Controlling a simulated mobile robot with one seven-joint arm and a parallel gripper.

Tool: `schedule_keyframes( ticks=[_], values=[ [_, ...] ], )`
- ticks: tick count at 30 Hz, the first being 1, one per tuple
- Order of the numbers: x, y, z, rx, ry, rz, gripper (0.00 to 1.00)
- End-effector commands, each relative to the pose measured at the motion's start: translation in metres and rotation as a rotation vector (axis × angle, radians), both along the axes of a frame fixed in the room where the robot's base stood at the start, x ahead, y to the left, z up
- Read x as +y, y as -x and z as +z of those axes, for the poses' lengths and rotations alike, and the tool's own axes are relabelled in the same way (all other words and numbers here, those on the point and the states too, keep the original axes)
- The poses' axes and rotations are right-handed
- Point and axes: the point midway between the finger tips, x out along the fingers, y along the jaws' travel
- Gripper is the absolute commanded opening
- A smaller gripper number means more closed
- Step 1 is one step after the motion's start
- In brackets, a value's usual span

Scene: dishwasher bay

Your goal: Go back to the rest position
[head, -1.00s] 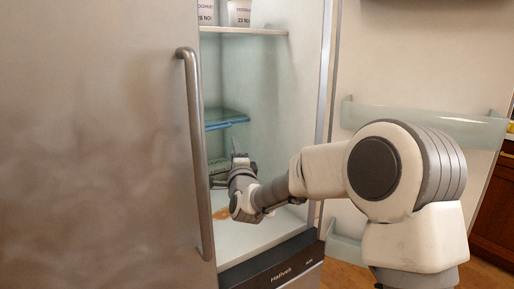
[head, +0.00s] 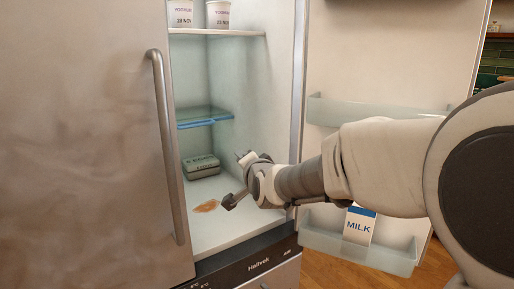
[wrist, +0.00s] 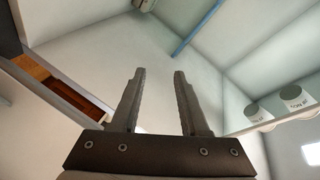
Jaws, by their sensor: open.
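My gripper (head: 237,181) is at the front of the open fridge compartment, close to its right side. In the wrist view its two fingers (wrist: 158,72) stand apart with nothing between them. My arm reaches in from the right of the head view and hides part of the compartment's right edge and of the open door.
The fridge floor (head: 235,222) has a brown spill (head: 206,206). Grey-green boxes (head: 201,167) lie behind it, below a blue-edged shelf (head: 205,117). Yogurt cups (head: 217,14) stand on the top shelf. The open door holds a milk carton (head: 359,226). A handle (head: 168,145) juts out at left.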

Motion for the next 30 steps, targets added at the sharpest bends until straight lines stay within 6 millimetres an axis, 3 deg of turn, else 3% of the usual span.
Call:
schedule_keyframes(
  ticks=[8, 12, 18, 24, 26, 30],
  values=[
    [-0.063, 0.096, -0.013, 0.195, 0.443, 0.055, 0.45],
    [-0.097, 0.154, -0.027, 0.313, 0.621, 0.102, 0.45],
    [-0.139, 0.242, -0.051, 0.484, 0.809, 0.206, 0.45],
    [-0.164, 0.320, -0.076, 0.621, 0.916, 0.336, 0.45],
    [-0.170, 0.342, -0.083, 0.654, 0.938, 0.380, 0.45],
    [-0.170, 0.345, -0.049, 0.667, 0.945, 0.395, 0.45]
  ],
)
